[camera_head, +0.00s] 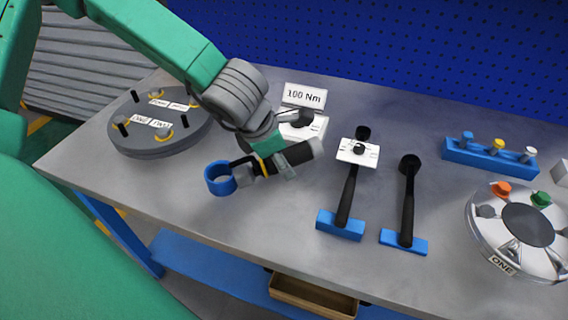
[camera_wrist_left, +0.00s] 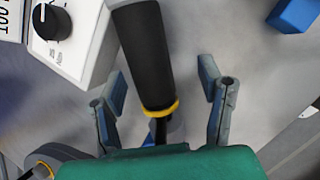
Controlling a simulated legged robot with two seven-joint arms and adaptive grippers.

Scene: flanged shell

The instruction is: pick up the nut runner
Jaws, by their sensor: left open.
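The nut runner (camera_head: 296,154) lies at the middle left of the bench in the head view, with a black grip, a yellow band and a grey end. Its other end is at a blue ring-shaped holder (camera_head: 220,178). In the left wrist view its black grip (camera_wrist_left: 146,55) runs between my two fingers. My left gripper (camera_head: 277,163) is over the tool from above, its fingers (camera_wrist_left: 163,92) open on either side of the grip, with visible gaps. The gripper partly hides the tool in the head view. My right gripper is not in view.
A white dial box (camera_head: 314,127) with a "100 Nm" sign stands just behind. Two black-handled tools (camera_head: 348,195) (camera_head: 407,205) with blue ends lie to the right. A dark disc (camera_head: 155,143) is left; a silver flanged shell (camera_head: 481,227) and blue bolt rack (camera_head: 487,158) are right.

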